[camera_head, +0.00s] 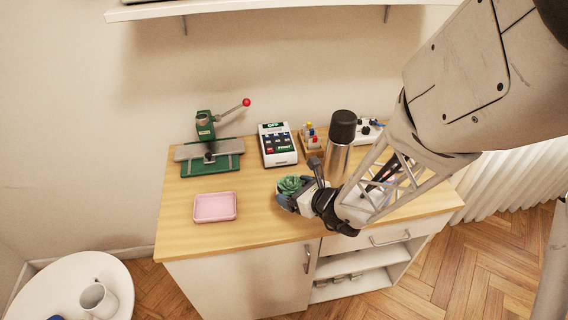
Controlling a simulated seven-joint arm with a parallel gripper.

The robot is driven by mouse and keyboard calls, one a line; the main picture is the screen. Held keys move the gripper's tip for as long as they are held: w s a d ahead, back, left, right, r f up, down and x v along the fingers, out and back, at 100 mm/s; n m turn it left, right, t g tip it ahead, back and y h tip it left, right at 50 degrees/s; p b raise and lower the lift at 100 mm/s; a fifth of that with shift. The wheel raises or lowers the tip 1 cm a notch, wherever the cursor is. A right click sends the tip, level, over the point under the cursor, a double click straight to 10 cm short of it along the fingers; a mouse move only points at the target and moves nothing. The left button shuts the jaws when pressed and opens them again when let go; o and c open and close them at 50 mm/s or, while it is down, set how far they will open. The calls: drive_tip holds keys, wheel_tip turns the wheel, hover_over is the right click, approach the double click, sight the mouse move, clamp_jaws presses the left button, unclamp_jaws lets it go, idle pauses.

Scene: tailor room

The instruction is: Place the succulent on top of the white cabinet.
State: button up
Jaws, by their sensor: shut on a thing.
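The succulent (291,185) is a small green rosette plant near the front middle of the white cabinet (240,280), over its wooden top (255,220). My gripper (304,195) reaches in from the right and is shut on the succulent. The gripper's fingers and the plant's lower part overlap, so its pot is mostly hidden. I cannot tell whether the succulent touches the wooden top or is held just above it.
On the top stand a pink tray (215,207), a green press (208,150) with a red-knobbed lever, a white keypad device (277,145) and a dark-capped flask (340,140). A round white table (60,285) with a mug (98,299) is at lower left. A shelf (240,8) hangs above.

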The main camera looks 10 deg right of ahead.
drive_tip(key=shift+f, duration=1.7)
drive_tip(key=shift+f, duration=0.15)
drive_tip(key=o, duration=1)
drive_tip(key=v, duration=1.2)
drive_tip(key=shift+r, duration=0.25)
